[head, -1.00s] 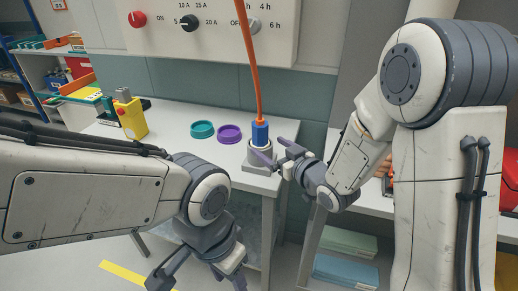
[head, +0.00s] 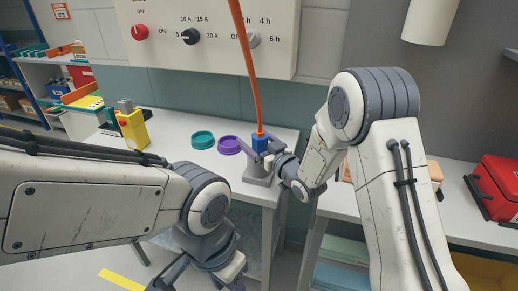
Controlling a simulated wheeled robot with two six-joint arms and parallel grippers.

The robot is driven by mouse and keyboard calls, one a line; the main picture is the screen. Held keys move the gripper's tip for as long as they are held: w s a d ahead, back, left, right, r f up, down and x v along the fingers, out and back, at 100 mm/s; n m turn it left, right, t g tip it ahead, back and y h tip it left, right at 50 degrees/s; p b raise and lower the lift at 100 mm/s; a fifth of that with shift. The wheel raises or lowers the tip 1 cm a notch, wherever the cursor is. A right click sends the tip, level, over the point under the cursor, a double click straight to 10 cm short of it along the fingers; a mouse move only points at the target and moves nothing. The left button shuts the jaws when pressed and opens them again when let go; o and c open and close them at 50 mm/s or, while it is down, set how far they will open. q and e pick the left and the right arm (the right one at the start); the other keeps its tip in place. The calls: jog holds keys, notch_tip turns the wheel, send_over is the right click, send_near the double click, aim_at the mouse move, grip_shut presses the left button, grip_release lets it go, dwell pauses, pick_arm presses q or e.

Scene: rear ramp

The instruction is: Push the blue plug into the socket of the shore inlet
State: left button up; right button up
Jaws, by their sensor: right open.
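The blue plug (head: 260,142), on an orange cable (head: 245,75), stands upright above the grey shore inlet (head: 257,174) at the right end of the grey bench. My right gripper (head: 261,154) is open, with its fingers at the plug's lower part and the top of the inlet. The fingers hide where plug and inlet meet, so I cannot tell how deep the plug sits. My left gripper (head: 202,282) is low in front of the bench, its fingers spread and partly cut off by the bottom edge. It is away from the plug.
A purple ring (head: 229,145) and a teal ring (head: 203,140) lie left of the inlet. A yellow box (head: 132,129) stands farther left. A panel with knobs (head: 215,35) hangs behind. A red case (head: 497,186) is on the right-hand bench.

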jog(key=shift+w+a, duration=0.2)
jog(key=shift+w, duration=0.15)
grip_shut()
jog(key=shift+r, duration=0.1)
